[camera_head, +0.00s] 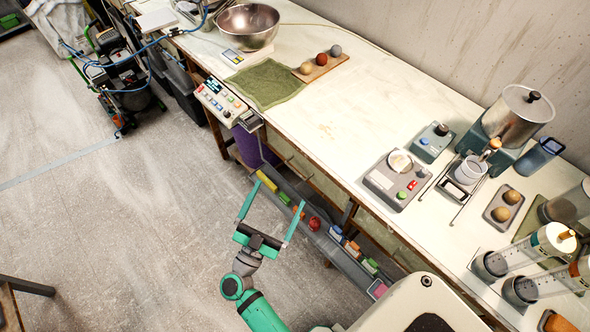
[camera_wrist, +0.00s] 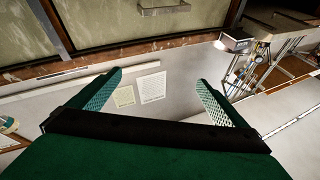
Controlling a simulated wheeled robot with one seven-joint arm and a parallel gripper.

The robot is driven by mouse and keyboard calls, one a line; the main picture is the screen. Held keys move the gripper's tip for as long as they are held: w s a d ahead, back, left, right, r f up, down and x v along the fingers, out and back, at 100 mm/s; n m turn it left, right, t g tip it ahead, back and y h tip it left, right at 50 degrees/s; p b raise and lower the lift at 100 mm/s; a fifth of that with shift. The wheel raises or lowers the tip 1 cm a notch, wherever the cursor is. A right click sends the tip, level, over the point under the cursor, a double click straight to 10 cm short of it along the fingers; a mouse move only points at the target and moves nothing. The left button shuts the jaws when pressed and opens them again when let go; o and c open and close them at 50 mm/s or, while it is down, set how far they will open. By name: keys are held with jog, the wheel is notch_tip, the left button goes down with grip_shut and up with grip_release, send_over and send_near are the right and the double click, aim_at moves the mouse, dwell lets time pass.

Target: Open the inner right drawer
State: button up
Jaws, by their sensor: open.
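My gripper (camera_head: 276,203) is open and empty in the head view. It is out over the floor, in front of the long white workbench (camera_head: 330,115). In the wrist view its two green fingers (camera_wrist: 160,80) are spread wide with nothing between them. I cannot make out the inner right drawer under the bench top, as the bench front is seen steeply from above. The wrist view shows a metal handle (camera_wrist: 164,9) on a pale greenish panel at the top. I cannot tell whether that panel is a drawer or a window.
A low grey trough (camera_head: 345,262) holding several coloured items runs along the bench front, close to my gripper. A control panel (camera_head: 221,101) juts from the bench edge, with a purple bin (camera_head: 252,148) below.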

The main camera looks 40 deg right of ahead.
aim_at(294, 170)
jog(key=w+d+f+m+g+y, duration=0.25)
jog(key=w+f+g, duration=0.25)
jog(key=w+g, duration=0.25)
jog(key=shift+g, duration=0.35)
jog(key=d, duration=1)
jog(key=shift+s+f, duration=0.1)
jog(key=shift+f, duration=0.05)
jog(key=c, duration=1.5)
jog(key=shift+a, duration=0.1)
